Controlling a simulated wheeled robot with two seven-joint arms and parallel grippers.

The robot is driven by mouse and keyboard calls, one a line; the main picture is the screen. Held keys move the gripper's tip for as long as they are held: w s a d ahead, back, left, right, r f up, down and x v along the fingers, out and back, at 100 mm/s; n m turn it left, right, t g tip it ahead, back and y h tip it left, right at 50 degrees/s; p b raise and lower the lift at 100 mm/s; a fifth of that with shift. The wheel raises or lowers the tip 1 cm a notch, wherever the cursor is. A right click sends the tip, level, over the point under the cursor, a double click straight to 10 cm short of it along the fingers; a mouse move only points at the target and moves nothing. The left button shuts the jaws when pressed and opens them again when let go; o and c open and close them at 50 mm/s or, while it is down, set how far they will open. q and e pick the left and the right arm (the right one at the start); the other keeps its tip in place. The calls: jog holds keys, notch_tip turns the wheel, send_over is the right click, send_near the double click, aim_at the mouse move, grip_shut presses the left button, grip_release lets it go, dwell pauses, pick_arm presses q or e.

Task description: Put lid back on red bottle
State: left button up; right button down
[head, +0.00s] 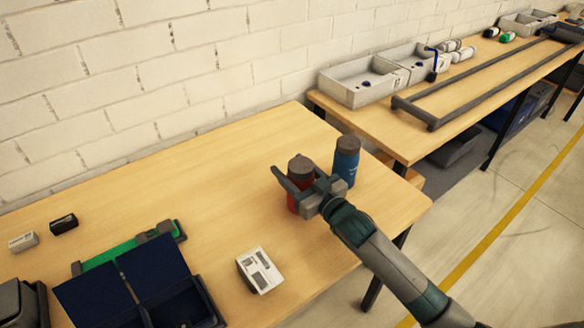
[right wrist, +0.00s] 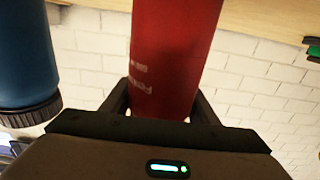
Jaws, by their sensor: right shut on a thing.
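The red bottle (head: 293,203) stands upright on the near table, left of the blue bottle. A dark brownish lid (head: 300,164) shows on top of it; I cannot tell how firmly it sits. My right gripper (head: 296,186) comes in from the lower right and is shut around the red bottle's upper part. In the right wrist view, which is upside down, the red body (right wrist: 172,50) lies between the fingers (right wrist: 160,105); its top is hidden behind the gripper. My left gripper is not in view.
The blue bottle (head: 346,161) with its dark lid stands close behind the gripper. A white labelled box (head: 259,271), a dark blue open case (head: 158,270) and small boxes lie at left. The table (head: 215,185) is clear between. Grey bins (head: 362,82) stand on another table.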

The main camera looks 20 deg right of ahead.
jog(key=c, duration=1)
grip_release()
jog(key=shift+f, duration=0.1)
jog(key=shift+c, duration=0.2)
jog(key=o, duration=0.3)
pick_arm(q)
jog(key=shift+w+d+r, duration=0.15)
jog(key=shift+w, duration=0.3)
pick_arm(e)
jog(key=shift+o, duration=0.2)
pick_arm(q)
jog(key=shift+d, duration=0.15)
